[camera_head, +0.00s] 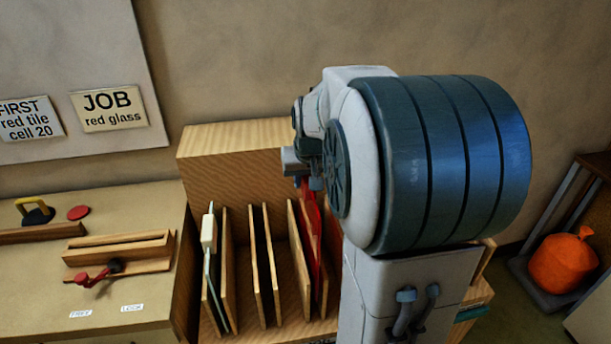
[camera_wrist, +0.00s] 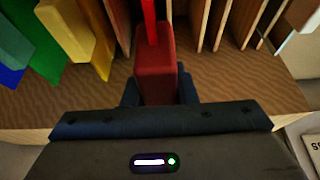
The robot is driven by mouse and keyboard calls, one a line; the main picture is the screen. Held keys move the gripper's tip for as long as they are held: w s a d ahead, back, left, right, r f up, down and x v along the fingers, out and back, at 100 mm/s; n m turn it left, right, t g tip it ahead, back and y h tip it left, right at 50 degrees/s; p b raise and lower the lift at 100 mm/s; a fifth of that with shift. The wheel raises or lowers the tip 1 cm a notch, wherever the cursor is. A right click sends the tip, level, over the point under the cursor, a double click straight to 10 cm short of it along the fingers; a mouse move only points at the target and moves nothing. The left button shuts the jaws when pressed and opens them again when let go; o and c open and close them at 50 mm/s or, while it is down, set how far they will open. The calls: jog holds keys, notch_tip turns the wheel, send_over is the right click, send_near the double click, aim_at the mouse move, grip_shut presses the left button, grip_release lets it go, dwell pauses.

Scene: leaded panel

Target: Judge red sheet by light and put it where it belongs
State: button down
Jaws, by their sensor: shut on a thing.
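The red sheet (camera_head: 312,240) stands on edge among the wooden dividers of a rack, partly hidden by my arm. In the wrist view its thin red edge (camera_wrist: 149,14) runs away from a dark red grip block (camera_wrist: 155,62). My gripper (camera_wrist: 158,92) is shut on this block, with a dark finger on each side. In the head view my gripper (camera_head: 309,183) is mostly hidden behind my arm, just above the red sheet. A sign reading "JOB red glass" (camera_head: 109,108) is on the wall board.
A pale sheet (camera_head: 217,286) with a cream block stands in the rack's left slot. Yellow (camera_wrist: 101,50), green (camera_wrist: 42,50) and blue (camera_wrist: 11,77) sheets stand close by. A wooden holder (camera_head: 120,250) with a red lever is on the left bench. An orange sack (camera_head: 562,264) lies right.

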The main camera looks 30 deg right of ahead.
aim_at(306, 209)
jog(key=shift+w+f+b, duration=0.1)
jog(key=shift+f+b, duration=3.3)
jog(key=shift+f, duration=1.15)
jog(key=c, duration=1.1)
grip_release()
jog(key=shift+f, duration=0.15)
jog(key=v, duration=1.4)
